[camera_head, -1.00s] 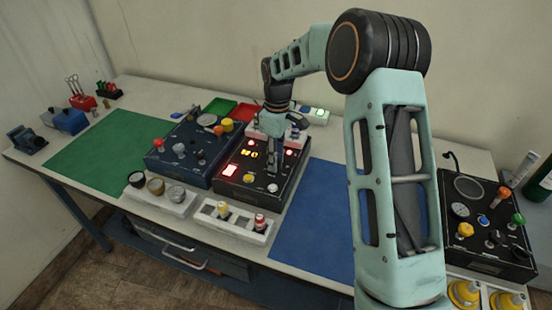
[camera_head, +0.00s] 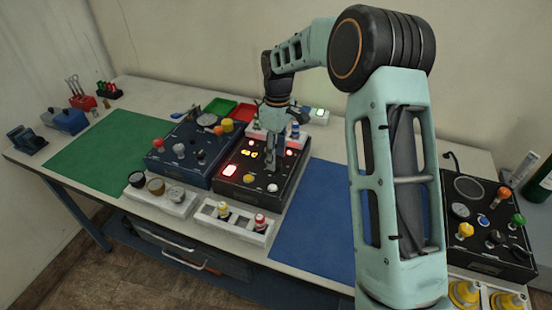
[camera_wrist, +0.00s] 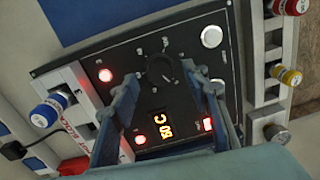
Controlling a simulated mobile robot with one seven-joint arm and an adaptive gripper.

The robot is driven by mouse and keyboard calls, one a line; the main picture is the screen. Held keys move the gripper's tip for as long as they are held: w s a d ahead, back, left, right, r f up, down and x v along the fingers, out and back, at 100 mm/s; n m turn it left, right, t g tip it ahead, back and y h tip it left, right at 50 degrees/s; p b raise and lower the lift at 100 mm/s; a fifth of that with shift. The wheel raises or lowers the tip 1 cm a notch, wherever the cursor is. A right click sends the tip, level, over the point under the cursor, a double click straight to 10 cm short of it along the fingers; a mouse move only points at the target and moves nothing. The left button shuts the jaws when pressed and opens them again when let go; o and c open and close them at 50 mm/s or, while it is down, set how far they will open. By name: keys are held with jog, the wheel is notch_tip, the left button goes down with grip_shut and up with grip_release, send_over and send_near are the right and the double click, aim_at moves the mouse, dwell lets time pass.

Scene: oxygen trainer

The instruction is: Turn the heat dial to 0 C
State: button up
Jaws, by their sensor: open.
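The heat dial is a black round knob (camera_wrist: 160,70) on the dark panel (camera_wrist: 187,48), with small marks around it in the wrist view. An orange display (camera_wrist: 160,128) beside it seems to read 150 C, seen sideways. My gripper (camera_wrist: 162,84) is open, its two fingers on either side of the dial; I cannot tell whether they touch it. In the head view, my gripper (camera_head: 272,158) is over the black panel box (camera_head: 238,189), and the arm hides part of it.
A white rack with colored caps (camera_head: 234,229) stands in front of the box, and another (camera_wrist: 75,95) lies beside it. A blue box (camera_head: 190,145) adjoins on the left. A blue mat (camera_head: 315,225) lies clear on the right.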

aim_at(277, 161)
notch_tip(277, 161, up, 10)
jog(key=shift+w+r, duration=0.2)
jog(key=shift+d, duration=0.1)
